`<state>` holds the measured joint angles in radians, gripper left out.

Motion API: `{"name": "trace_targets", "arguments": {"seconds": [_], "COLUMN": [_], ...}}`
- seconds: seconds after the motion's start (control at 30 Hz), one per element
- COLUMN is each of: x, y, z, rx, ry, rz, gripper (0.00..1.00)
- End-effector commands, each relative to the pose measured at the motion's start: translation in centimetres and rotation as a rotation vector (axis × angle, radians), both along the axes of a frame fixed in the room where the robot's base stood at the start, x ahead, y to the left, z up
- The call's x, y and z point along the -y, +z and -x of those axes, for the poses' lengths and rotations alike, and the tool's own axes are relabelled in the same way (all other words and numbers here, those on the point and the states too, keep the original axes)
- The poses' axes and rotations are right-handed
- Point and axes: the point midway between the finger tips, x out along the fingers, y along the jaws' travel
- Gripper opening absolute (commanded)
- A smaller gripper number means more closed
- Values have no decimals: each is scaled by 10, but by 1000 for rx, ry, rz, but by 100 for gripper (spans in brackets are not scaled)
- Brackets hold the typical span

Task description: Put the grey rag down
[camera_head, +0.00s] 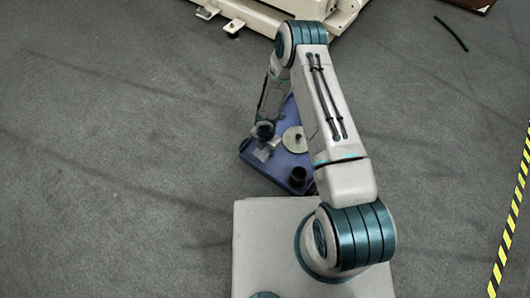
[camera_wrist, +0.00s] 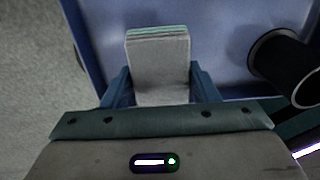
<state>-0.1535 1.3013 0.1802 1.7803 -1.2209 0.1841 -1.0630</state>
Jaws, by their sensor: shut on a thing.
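The grey rag (camera_wrist: 160,68) is a folded, block-like piece with greenish layers at its far edge, in the middle of the wrist view. My gripper (camera_wrist: 160,88) is shut on it, with one blue finger on each side. The rag is over or on a blue tray (camera_wrist: 215,25); I cannot tell whether it touches the tray floor. In the head view my gripper (camera_head: 262,148) is over the left part of the blue tray (camera_head: 257,178), and the rag is small and partly hidden there by my arm.
A dark cylindrical cup (camera_wrist: 284,62) stands in the tray right of the rag; the head view shows it near the front edge (camera_head: 298,175). A pale round disc (camera_head: 294,139) lies behind it. Grey floor is clear to the left. A cream machine base (camera_head: 270,14) is at the back.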

Motion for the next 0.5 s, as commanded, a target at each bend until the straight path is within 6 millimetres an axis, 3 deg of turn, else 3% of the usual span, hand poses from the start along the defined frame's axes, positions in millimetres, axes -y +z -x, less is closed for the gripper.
{"name": "trace_targets", "arguments": {"seconds": [0.17, 0.4, 0.5], "x": [-6, -5, -5], "y": [-9, -44, -45], "z": [-3, -3, -3], "rx": [-1, -1, -1], "ry": [-1, -1, -1], "rz": [0, 2, 1], "gripper": [28, 28, 28]}}
